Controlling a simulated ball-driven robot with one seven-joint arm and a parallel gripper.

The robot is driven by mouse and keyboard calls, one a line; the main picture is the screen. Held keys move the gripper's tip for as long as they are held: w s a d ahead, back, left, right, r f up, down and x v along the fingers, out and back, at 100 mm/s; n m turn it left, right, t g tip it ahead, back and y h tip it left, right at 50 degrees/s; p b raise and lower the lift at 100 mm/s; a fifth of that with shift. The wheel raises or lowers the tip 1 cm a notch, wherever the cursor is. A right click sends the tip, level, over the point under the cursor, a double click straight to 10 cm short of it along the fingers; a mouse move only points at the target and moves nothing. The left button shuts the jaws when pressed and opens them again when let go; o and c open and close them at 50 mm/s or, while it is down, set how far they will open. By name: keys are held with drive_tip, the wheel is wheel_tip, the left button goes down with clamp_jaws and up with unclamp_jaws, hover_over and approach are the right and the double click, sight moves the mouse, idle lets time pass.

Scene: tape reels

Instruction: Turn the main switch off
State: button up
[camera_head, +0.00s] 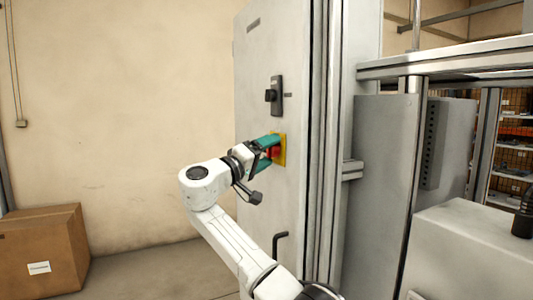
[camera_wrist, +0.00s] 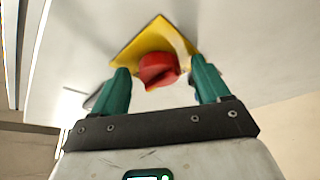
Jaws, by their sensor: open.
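The main switch is a red rotary knob (camera_wrist: 158,69) on a yellow plate (camera_wrist: 146,43), mounted on the grey cabinet door (camera_head: 255,60). In the head view the red knob (camera_head: 272,152) and yellow plate (camera_head: 283,150) are partly hidden by my gripper (camera_head: 272,145). In the wrist view my gripper (camera_wrist: 160,82) is open, with one green finger on each side of the knob. Whether the fingertips touch the knob or the plate, I cannot tell.
A black door handle (camera_head: 276,95) sits above the switch on the door. A bent black handle (camera_head: 280,244) shows lower down. Metal frame posts (camera_head: 330,130) stand right of the door. A cardboard box (camera_head: 45,250) lies at the far left; the wall between is bare.

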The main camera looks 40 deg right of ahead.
drive_tip(key=c, duration=1)
drive_tip(key=shift+c, duration=0.2)
drive_tip(key=shift+r+n+p, duration=0.15)
drive_tip(key=shift+n+p, duration=0.25)
drive_tip(key=shift+p, duration=0.2)
drive_tip(key=n+y+p, duration=0.2)
drive_tip(key=n+p, duration=0.3)
drive_tip(key=p, duration=0.3)
drive_tip(key=r+n+g+y+p, duration=0.1)
drive_tip(key=n+y+p, duration=0.1)
drive_tip(key=n+p, duration=0.3)
drive_tip(key=n+y+p, duration=0.2)
drive_tip(key=n+p, duration=0.3)
drive_tip(key=p, duration=0.8)
drive_tip(key=shift+w+r+g, duration=0.15)
drive_tip(key=shift+g, duration=0.25)
